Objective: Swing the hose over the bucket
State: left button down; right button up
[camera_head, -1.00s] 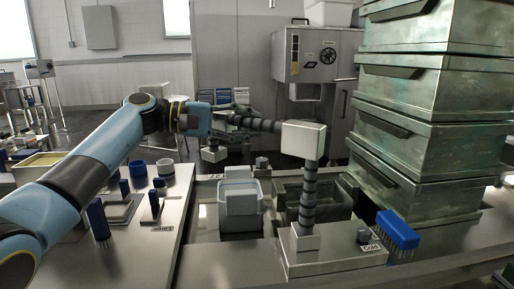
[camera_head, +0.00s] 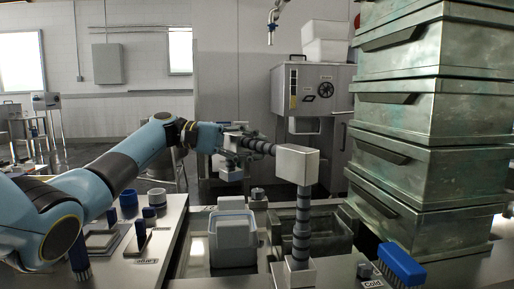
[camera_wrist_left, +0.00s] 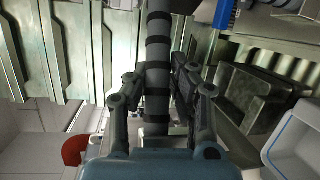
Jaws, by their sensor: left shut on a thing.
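The hose is a dark ribbed tube (camera_head: 260,146) running left from a grey box joint (camera_head: 297,163), which stands on a ribbed column (camera_head: 302,220). My left gripper (camera_head: 242,141) is shut on the hose's outer part. In the left wrist view the hose (camera_wrist_left: 158,50) passes between the gripper's fingers (camera_wrist_left: 152,92). The hose's spout end (camera_head: 231,173) hangs below the gripper. The pale bucket (camera_head: 235,256) stands in the sink; in the head view the spout appears above its back side, with depth hard to judge. A pale container edge, likely the bucket (camera_wrist_left: 292,147), shows lower right in the wrist view. My right gripper is out of view.
A tall stack of green metal crates (camera_head: 425,115) rises close to the right of the column. A blue brush (camera_head: 401,266) lies in front of it. A second, dark basin (camera_head: 325,235) is beside the bucket.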

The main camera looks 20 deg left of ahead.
pick_arm(q)
jog(key=shift+r, duration=0.15)
jog(key=c, duration=1.1)
grip_release()
jog(key=v, duration=1.2)
